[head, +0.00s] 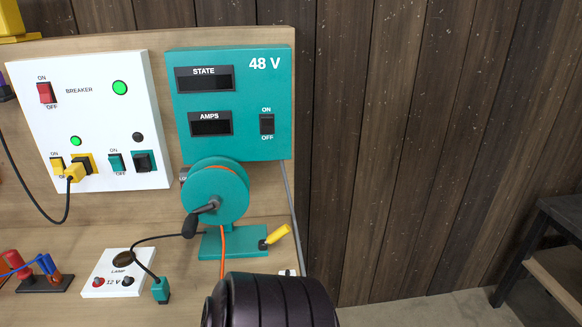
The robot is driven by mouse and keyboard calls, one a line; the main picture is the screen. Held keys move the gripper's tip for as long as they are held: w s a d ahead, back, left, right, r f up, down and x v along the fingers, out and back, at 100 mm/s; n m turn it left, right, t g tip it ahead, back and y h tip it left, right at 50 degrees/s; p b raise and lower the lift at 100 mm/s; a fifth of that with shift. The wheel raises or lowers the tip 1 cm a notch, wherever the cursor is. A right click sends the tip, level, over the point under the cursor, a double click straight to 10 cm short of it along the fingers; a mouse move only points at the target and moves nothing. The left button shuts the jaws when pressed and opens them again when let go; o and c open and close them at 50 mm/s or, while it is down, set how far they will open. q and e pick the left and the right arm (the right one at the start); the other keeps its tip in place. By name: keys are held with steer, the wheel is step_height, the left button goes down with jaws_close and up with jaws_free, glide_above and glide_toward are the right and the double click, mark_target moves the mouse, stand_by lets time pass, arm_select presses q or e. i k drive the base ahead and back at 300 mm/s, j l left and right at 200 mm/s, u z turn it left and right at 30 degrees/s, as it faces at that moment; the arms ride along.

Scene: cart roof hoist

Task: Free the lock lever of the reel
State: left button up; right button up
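The teal reel (229,189) stands on a teal base (229,244) at the right end of the bench, below the 48 V box. Its crank with a black handle (189,226) points left and down. An orange cord (222,246) hangs from the reel past the front of the base. The lock lever (279,234), with a yellow grip, sits at the right of the base and leans up to the right from a dark pivot (263,245). Neither gripper is in view. A dark arm part of mine covers the bottom middle, just below the reel base.
The teal 48 V box (228,140) stands behind the reel, and a white breaker panel (90,125) is left of it. A white lamp block (113,285) and a dark-green plug (161,290) lie at front left. Open floor and a dark stand (560,215) are at right.

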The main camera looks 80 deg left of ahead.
mark_target(283, 231)
steer(key=i+u, duration=0.3)
steer(key=u, duration=0.2)
steer(key=i+u, duration=0.3)
steer(key=u, duration=0.15)
steer(key=i+l+u, duration=0.2)
steer(key=u, duration=0.3)
steer(key=i, duration=0.05)
